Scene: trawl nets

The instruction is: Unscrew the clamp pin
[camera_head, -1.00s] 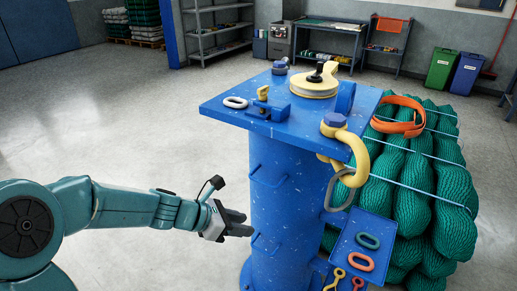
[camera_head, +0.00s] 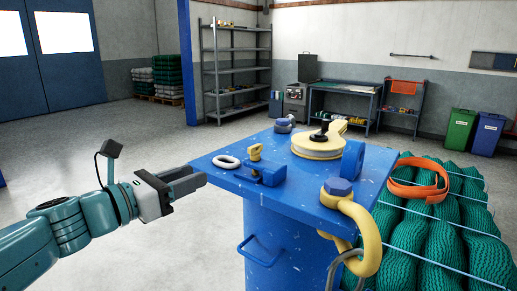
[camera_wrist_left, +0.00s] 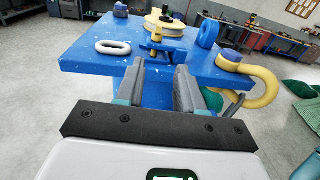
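The clamp pin (camera_head: 255,152) is a small yellow piece with an eye at its top. It stands upright in a blue clamp (camera_head: 270,172) near the left corner of the blue table top (camera_head: 300,188). The pin also shows in the left wrist view (camera_wrist_left: 156,33), beyond the fingers. My left gripper (camera_head: 198,180) is at the left edge of the table top, apart from the pin. In the left wrist view its two fingers (camera_wrist_left: 160,78) are spread with nothing between them. My right gripper is not in view.
A white ring (camera_head: 227,162) lies left of the clamp. A cream pulley block (camera_head: 318,146) and a yellow shackle (camera_head: 360,228) with a blue bolt head are to the right. Green nets (camera_head: 440,225) with an orange strap (camera_head: 420,186) lie beyond. The floor at left is clear.

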